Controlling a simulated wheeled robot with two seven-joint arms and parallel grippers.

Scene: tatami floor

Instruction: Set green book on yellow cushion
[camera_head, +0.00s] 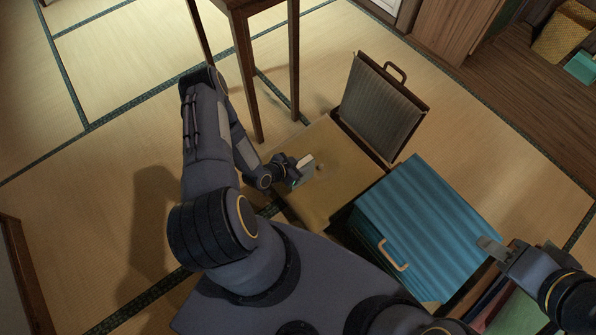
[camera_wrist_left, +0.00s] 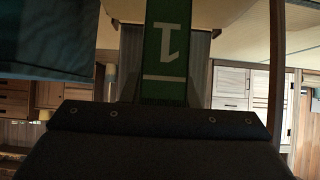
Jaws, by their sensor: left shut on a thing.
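The green book (camera_head: 304,168) is in my left gripper (camera_head: 294,173), which is shut on it. It shows as a small green thing with pale pages in the head view. In the left wrist view the book's green face (camera_wrist_left: 166,75) carries a white mark like a "1". The yellow cushion (camera_head: 345,180) lies on the low seat with a grey backrest, right beside and below the book. I cannot tell whether the book touches it. My right gripper (camera_head: 492,246) is at the lower right, over the blue box's edge; whether it is open is unclear.
A blue ribbed box (camera_head: 430,225) with a pale handle stands right of the cushion. The grey backrest (camera_head: 380,108) rises behind it. A wooden table (camera_head: 243,60) stands behind my left arm. Reddish and green items (camera_head: 515,315) lie at the lower right. Tatami at left is clear.

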